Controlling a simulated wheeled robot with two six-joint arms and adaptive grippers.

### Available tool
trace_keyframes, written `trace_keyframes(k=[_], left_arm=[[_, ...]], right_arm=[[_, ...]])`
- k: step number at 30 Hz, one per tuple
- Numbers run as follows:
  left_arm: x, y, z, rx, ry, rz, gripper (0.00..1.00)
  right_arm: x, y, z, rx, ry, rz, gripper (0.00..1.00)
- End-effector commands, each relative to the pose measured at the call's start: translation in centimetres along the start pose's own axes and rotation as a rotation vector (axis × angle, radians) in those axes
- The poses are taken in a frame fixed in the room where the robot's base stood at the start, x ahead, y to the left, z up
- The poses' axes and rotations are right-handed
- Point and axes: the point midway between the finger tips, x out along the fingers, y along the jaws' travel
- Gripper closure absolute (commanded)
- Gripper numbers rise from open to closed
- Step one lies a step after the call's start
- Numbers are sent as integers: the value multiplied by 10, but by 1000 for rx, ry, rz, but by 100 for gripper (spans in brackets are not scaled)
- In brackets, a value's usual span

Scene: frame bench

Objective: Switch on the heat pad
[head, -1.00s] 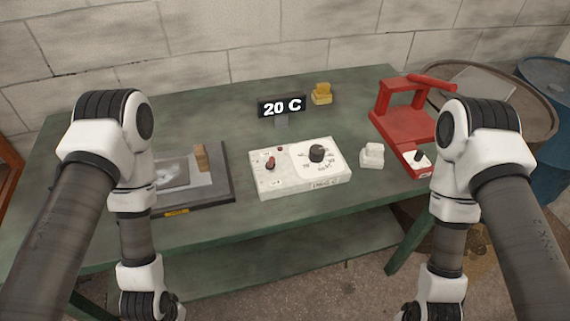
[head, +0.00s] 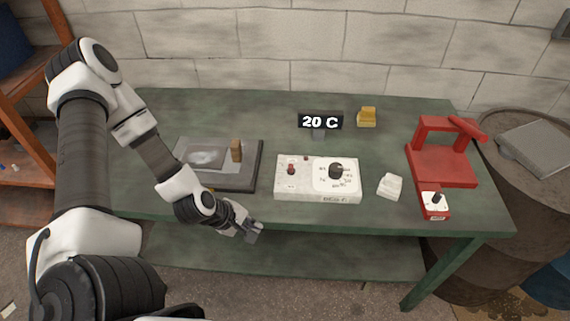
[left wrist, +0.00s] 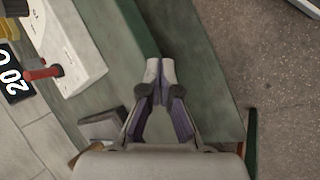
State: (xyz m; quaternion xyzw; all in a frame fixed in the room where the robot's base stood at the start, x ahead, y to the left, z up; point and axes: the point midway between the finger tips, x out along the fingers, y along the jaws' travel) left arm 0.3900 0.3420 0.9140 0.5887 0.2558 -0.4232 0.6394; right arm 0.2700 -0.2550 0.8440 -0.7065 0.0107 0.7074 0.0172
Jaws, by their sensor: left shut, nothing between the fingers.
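The heat pad (head: 245,182) is a dark flat plate at the left of the green bench, with a grey sheet and a small brown block on it. The white control box (head: 288,192) stands to its right, with a red toggle switch (head: 291,169) on its left part and a black dial (head: 336,171) on its right. The display (head: 320,122) behind reads 20 C. My left gripper (head: 254,234) is shut and empty at the bench's front edge, left of and in front of the box. In the left wrist view its fingertips (left wrist: 160,72) meet; the red toggle (left wrist: 44,73) is at upper left. My right gripper is out of view.
A white block (head: 390,187) sits right of the box. A red press-like stand (head: 441,165) with a small black-knobbed switch box is further right. A yellow block (head: 367,117) lies at the back. The bench's front strip (head: 330,216) is clear.

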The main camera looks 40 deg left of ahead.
Motion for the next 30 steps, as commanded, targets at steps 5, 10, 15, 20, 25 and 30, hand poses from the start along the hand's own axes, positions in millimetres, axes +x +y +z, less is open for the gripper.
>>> trace_keyframes(k=[5,10,15,20,25,30], left_arm=[[-40,42,-22,-433,-36,223,100],[-64,66,-36,-784,-113,401,100],[-74,74,-41,-971,-173,489,100],[-74,74,-42,-1001,-184,503,100],[-73,74,-42,-999,-182,501,100],[-65,74,-44,-996,-183,501,100]], right_arm=[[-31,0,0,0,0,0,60],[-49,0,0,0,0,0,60],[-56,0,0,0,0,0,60],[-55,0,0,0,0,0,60],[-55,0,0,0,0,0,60],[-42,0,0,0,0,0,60]])
